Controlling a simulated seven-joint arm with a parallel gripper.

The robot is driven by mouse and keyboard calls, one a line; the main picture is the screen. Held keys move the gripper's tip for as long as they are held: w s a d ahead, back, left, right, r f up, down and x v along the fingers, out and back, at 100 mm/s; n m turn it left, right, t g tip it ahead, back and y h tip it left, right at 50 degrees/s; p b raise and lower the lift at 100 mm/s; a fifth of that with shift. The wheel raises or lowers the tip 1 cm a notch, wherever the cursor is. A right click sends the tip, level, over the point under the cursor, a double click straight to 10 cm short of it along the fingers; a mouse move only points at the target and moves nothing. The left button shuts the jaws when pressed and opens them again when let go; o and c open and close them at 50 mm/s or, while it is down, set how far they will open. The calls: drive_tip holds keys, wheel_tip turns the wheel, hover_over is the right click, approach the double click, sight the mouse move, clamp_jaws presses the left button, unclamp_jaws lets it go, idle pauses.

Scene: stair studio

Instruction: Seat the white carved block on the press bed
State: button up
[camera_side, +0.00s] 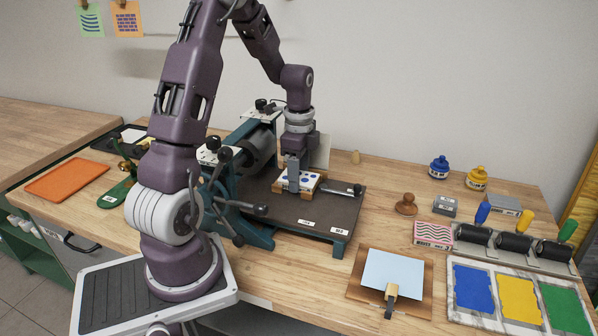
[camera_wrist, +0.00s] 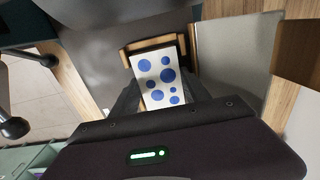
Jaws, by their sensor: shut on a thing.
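The white carved block with blue dots (camera_side: 309,181) is between the fingers of my gripper (camera_side: 294,186), over the dark press bed (camera_side: 262,197). In the wrist view, the block (camera_wrist: 155,66) shows its blue-dotted face, with my gripper (camera_wrist: 160,92) shut on its sides. The block is very close to the bed in the side view. I cannot tell if it rests flat there, as the fingers hide part of it.
The press roller (camera_side: 258,148) and its spoked handwheel (camera_side: 215,165) stand just left of my gripper. A wooden stamp (camera_side: 405,204), ink rollers (camera_side: 515,243) and an ink tray (camera_side: 517,297) lie to the right. Light blue paper (camera_side: 393,269) lies in front.

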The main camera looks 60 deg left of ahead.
drive_tip(key=shift+f, duration=0.2)
drive_tip(key=o, duration=1.5)
drive_tip(key=shift+r, duration=4.05)
